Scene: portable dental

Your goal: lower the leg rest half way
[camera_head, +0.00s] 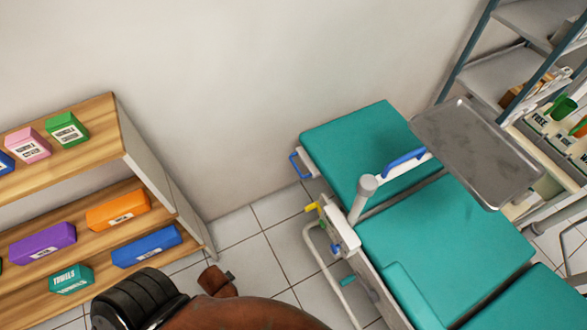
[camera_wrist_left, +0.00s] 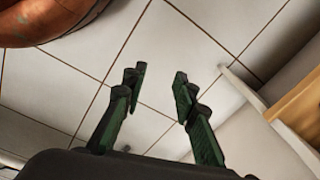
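A chair with teal cushions (camera_head: 440,235) stands at the right in the head view. Its far cushion section (camera_head: 345,145) looks about flat, with a blue handle (camera_head: 294,166) at its left edge. I cannot tell for certain which section is the leg rest. My right gripper is in neither view.
A metal tray (camera_head: 475,150) on a post with a blue handle (camera_head: 405,159) overhangs the chair's right side. A wooden shelf (camera_head: 105,190) with several colored boxes stands at the left. A rack (camera_head: 485,75) is at the far right. Tiled floor (camera_head: 250,240) is clear between shelf and chair.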

